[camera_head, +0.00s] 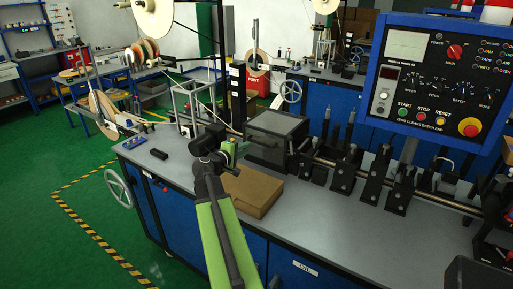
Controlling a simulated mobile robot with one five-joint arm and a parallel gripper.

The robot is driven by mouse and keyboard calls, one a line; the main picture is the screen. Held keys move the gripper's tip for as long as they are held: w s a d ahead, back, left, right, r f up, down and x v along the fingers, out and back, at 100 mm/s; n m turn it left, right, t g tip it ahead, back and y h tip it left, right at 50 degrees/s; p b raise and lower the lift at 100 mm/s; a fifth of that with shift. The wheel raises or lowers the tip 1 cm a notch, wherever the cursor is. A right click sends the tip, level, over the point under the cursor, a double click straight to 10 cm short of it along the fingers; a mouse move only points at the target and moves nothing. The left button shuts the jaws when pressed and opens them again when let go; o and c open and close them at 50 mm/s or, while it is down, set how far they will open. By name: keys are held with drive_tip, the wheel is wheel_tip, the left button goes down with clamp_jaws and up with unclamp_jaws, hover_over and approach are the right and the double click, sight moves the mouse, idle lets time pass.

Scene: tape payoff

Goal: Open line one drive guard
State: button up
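A grey box-shaped cover (277,124), which looks like the drive guard, stands on the line's grey bench top behind a brown box. Its top looks closed, with a dark front face. My green and black arm reaches up from the bottom of the view. My gripper (234,151) is at the left side of the cover, near its front left edge. I cannot tell whether it touches the cover. The fingers are small and partly hidden by the wrist, so their opening is unclear.
The brown box (252,189) lies on the bench right below my gripper. A control panel (437,80) with buttons hangs at the upper right. Black brackets along a shaft (343,170) stand right of the cover. A handwheel (118,188) juts from the bench's left end.

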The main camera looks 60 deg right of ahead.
sight(257, 142)
drive_tip(key=b+x, duration=0.1)
drive_tip(key=x, duration=0.9)
drive_tip(key=shift+b, duration=0.3)
drive_tip(key=shift+c, duration=0.3)
clamp_jaws()
idle(0.4)
